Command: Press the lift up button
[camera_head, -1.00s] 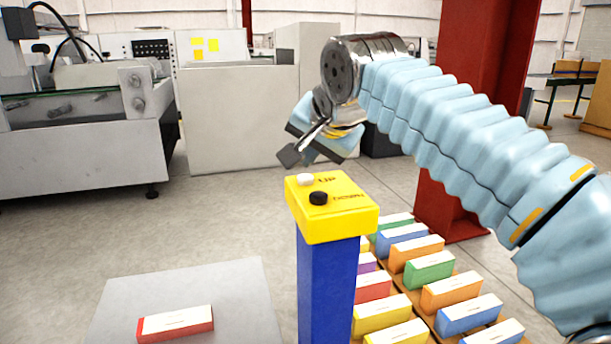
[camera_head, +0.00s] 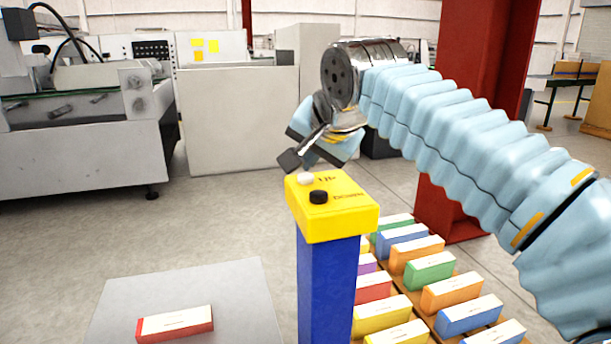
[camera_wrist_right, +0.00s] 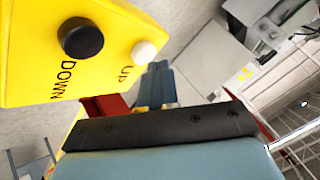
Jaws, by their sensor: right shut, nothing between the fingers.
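The yellow button box (camera_head: 335,218) stands on a blue post (camera_head: 326,288). On its top are the white UP button (camera_head: 305,179) and the black DOWN button (camera_head: 318,197). In the right wrist view the white UP button (camera_wrist_right: 144,52) and black DOWN button (camera_wrist_right: 81,38) show on the yellow face. My right gripper (camera_head: 290,161) is shut and empty, with its tips just above and behind the white button; I cannot tell if they touch the box. In the right wrist view its fingers (camera_wrist_right: 156,85) lie close below the white button. My left gripper is not in view.
A grey plate (camera_head: 240,285) with a red box (camera_head: 176,324) lies at the front left. Several coloured boxes (camera_head: 430,271) stand in rows right of the post. A red column (camera_head: 462,205) rises behind them. Grey machines (camera_head: 85,140) stand at the back left.

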